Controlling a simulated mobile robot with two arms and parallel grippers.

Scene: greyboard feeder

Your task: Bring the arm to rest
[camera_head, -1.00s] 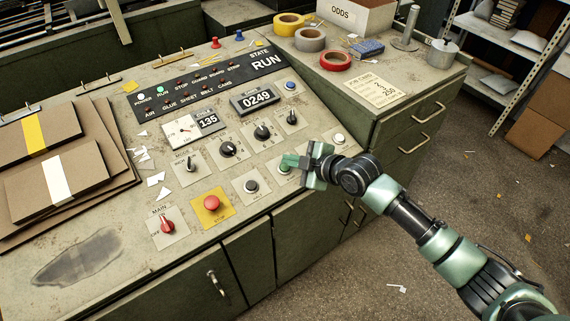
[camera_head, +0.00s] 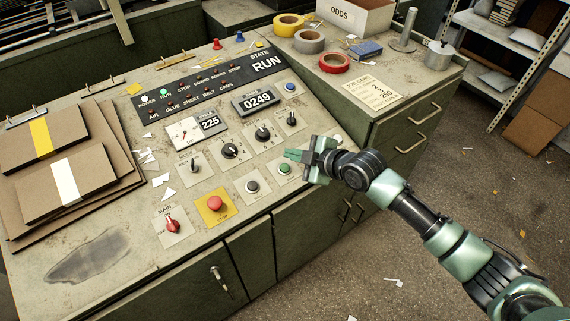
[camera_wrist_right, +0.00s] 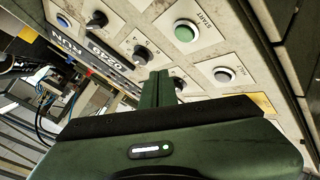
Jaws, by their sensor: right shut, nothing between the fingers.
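My right gripper (camera_head: 294,154) is shut and empty. It hovers over the right part of the control panel, beside the green start button (camera_head: 284,168), which shows uncovered below the fingers. In the right wrist view the shut fingers (camera_wrist_right: 155,88) point at the panel, with the green button (camera_wrist_right: 186,32) to their upper right, apart from them. The state strip (camera_head: 215,82) reads RUN, the counter (camera_head: 258,101) reads 0249 and the dial display (camera_head: 210,122) reads 225. My left gripper is not in view.
A red stop button (camera_head: 216,203) on a yellow plate and a red main switch (camera_head: 172,225) sit at the panel's front. Greyboard stacks (camera_head: 60,150) lie at left. Tape rolls (camera_head: 310,40) and an ODDS box (camera_head: 355,16) stand at the back. Open floor lies at right.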

